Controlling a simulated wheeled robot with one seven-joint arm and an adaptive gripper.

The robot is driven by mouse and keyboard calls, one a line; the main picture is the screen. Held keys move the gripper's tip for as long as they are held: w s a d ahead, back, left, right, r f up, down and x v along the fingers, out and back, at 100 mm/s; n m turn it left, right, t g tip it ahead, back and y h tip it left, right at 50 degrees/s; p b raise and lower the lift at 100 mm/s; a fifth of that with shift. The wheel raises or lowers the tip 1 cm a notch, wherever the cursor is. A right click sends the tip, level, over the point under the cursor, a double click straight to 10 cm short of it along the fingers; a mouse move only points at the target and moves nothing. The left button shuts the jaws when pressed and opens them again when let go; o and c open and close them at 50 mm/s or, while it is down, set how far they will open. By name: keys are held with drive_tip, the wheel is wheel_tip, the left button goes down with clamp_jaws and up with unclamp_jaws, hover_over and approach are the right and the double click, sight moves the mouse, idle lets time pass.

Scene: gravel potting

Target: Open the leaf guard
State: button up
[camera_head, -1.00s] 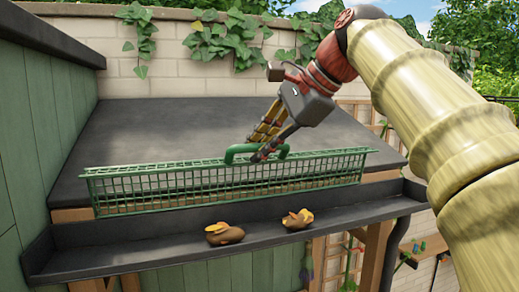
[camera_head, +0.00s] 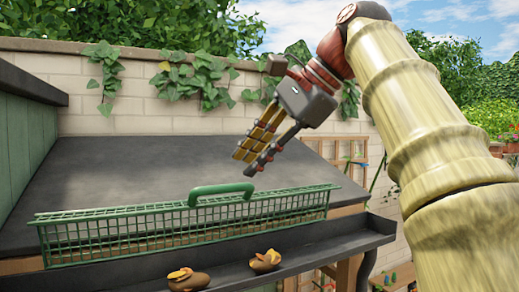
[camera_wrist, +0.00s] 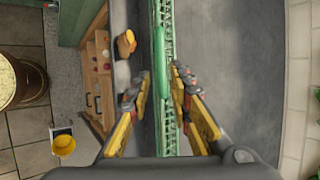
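The leaf guard (camera_head: 120,226) is a long green wire mesh panel with a green handle (camera_head: 221,190) on its upper edge. In the head view it stands tilted up at the lower edge of the dark roof, above the gutter. My gripper (camera_head: 249,163) is above and to the right of the handle, apart from it in the head view. In the wrist view the green handle (camera_wrist: 162,60) and the mesh (camera_wrist: 170,20) run between the two spread fingers of my gripper (camera_wrist: 160,85). The gripper looks open and empty.
The dark gutter (camera_head: 330,242) runs along the roof edge, with two brown clumps of leaves (camera_head: 188,280) (camera_head: 264,261) in it. The dark roof (camera_head: 130,170) slopes up to a brick wall (camera_head: 140,110) with ivy. A green plank wall (camera_head: 25,125) stands at left.

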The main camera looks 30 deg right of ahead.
drive_tip(key=shift+v, duration=1.15)
drive_tip(key=shift+f, duration=0.1)
